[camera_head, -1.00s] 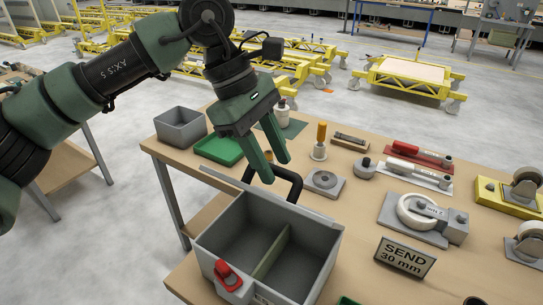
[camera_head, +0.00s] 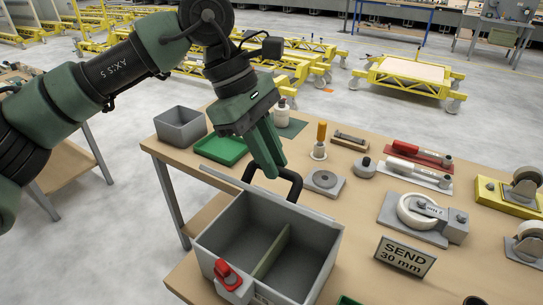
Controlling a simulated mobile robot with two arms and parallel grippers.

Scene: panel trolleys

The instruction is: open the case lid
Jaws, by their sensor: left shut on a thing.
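The grey case (camera_head: 232,222) stands at the front edge of the wooden bench. Its inside is exposed and split by a greenish divider (camera_head: 271,252). A red latch (camera_head: 227,272) is on its near wall. A thin grey strip along the far side looks like the lid (camera_head: 222,178) seen nearly edge-on. A black handle (camera_head: 294,185) rises behind that strip. My left gripper (camera_head: 270,170) comes down from above with its fingers together, shut on the handle; the fingertips hide part of it. My right gripper is not in view.
A grey bin (camera_head: 181,127) and a green tray (camera_head: 220,149) lie behind the case on the left. A round-topped block (camera_head: 324,182), a caster (camera_head: 416,212) and a "SEND 30 mm" sign (camera_head: 404,257) stand to the right. Yellow trolleys (camera_head: 410,75) are on the floor beyond.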

